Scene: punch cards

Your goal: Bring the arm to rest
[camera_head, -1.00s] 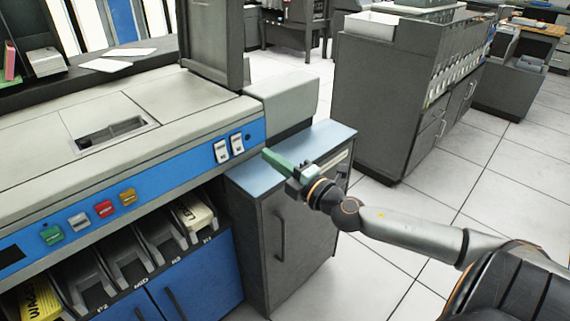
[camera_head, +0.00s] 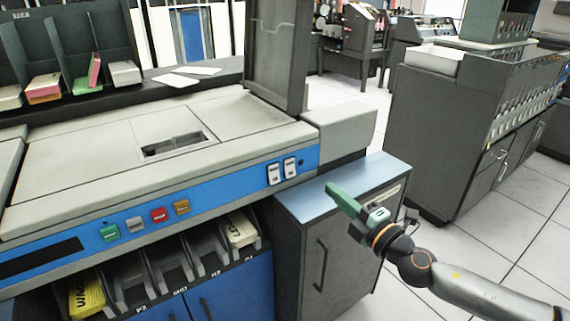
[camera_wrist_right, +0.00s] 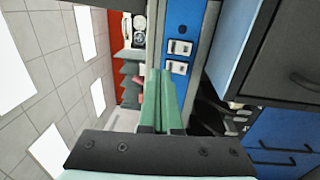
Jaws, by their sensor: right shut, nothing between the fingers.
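My right gripper (camera_head: 345,200) shows in the head view with green fingers, held in front of the blue-topped side cabinet (camera_head: 330,205). Its fingers are closed together with nothing between them. In the right wrist view the green fingers (camera_wrist_right: 162,90) lie side by side, pointing toward the blue panel with two white switches (camera_wrist_right: 178,58). My right arm reaches in from the lower right of the head view. My left gripper is not in view.
The card machine (camera_head: 150,155) with coloured buttons fills the left. Its lower pockets (camera_head: 170,265) hold yellow and cream card stacks. A dark cabinet (camera_head: 440,140) stands at the right. White floor tiles (camera_head: 490,245) lie clear between the cabinets.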

